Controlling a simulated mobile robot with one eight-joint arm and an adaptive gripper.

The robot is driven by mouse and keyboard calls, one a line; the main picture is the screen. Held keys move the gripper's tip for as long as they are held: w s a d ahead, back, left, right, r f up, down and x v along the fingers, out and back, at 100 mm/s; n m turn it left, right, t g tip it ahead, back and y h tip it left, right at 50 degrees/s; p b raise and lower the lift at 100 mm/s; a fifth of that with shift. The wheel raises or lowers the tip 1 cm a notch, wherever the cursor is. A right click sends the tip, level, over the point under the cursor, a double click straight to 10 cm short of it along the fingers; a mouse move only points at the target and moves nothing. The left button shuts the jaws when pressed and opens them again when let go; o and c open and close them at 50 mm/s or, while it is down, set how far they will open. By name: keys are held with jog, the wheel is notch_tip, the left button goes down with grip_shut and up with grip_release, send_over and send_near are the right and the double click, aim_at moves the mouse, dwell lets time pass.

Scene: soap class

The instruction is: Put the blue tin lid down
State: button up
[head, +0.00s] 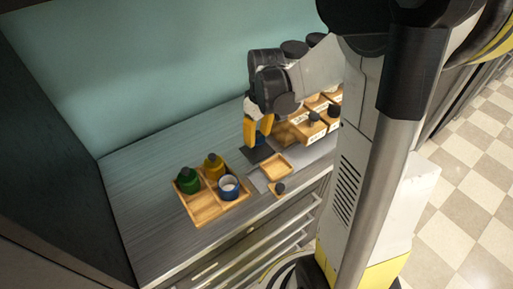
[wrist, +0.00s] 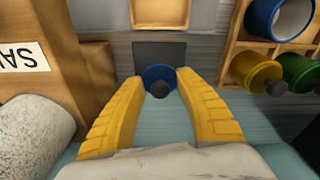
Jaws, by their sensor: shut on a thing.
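The blue tin lid (wrist: 154,73) with its dark knob is between the yellow fingertips of my gripper (wrist: 160,79), which is shut on it. In the head view my gripper (head: 257,133) points down at the back of the counter, with a bit of the blue lid (head: 260,140) showing between the fingers. A dark square pad (head: 257,155) lies below it; it also shows just beyond the lid in the wrist view (wrist: 160,53). I cannot tell whether the lid touches the pad. The open blue tin (head: 228,188), pale inside, sits in the divided wooden tray (head: 205,208).
A green jar (head: 187,181) and a yellow jar (head: 213,167) stand in the same tray. A shallow wooden tray (head: 276,168) is in front of the pad, with a small dark-knobbed piece (head: 279,188) nearby. Labelled wooden boxes (head: 308,132) crowd the right. The counter's left is clear.

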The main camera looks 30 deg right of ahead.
aim_at(258, 140)
jog(key=shift+f+b, duration=0.7)
jog(key=shift+f, duration=1.4)
jog(key=shift+f, duration=0.1)
jog(key=o, duration=0.8)
jog(key=shift+o, duration=0.2)
